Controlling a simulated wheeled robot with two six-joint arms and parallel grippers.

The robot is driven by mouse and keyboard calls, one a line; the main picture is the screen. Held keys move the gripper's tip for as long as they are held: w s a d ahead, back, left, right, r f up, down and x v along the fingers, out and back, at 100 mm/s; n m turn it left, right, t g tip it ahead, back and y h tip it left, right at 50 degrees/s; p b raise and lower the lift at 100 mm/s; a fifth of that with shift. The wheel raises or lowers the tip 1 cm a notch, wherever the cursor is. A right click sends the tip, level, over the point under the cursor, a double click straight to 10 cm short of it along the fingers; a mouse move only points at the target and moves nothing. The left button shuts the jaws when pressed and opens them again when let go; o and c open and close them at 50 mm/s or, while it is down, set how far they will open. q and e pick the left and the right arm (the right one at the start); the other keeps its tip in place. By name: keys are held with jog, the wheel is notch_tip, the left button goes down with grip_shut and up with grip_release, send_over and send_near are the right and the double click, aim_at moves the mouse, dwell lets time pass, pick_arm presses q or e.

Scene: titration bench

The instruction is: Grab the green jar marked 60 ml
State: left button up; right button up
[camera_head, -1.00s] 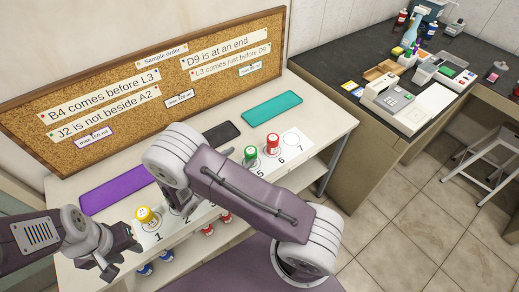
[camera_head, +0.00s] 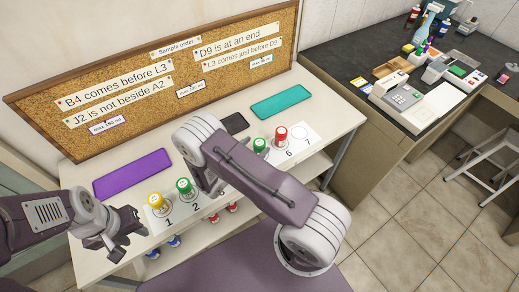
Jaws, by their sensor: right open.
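A green jar (camera_head: 185,187) with a pale lid top stands upright on spot 2 of the white numbered strip (camera_head: 301,137). Another green jar (camera_head: 260,146) stands further right, beside the red one, its lower part behind my right arm. The ml markings on the jars are too small to read. My left gripper (camera_head: 128,235) is at the strip's left end, in front of and left of the yellow jar and apart from the green jars. Its jaw gap is unclear. My right arm crosses the middle of the strip, and its gripper is hidden behind the arm.
A yellow jar (camera_head: 156,202) is on spot 1 and a red jar (camera_head: 281,135) near spot 6. Purple (camera_head: 132,173), black (camera_head: 235,122) and teal (camera_head: 281,101) mats lie behind. A corkboard (camera_head: 140,85) stands at the back. Red and blue items sit on the lower shelf.

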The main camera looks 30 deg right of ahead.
jog(key=shift+w+d+f, duration=0.2)
jog(key=shift+w+d, duration=0.05)
jog(key=shift+d, duration=0.3)
jog(key=shift+a+r, duration=0.1)
jog(key=shift+a, duration=0.05)
jog(key=shift+c, duration=1.2)
jog(key=shift+s, duration=0.1)
grip_shut()
notch_tip(320, 180, up, 4)
jog(key=shift+f, duration=0.1)
jog(key=s+a+r, duration=0.2)
jog(key=s+r, duration=0.5)
jog(key=s, duration=0.4)
jog(key=shift+s+b, duration=0.25)
jog(key=shift+b, duration=0.15)
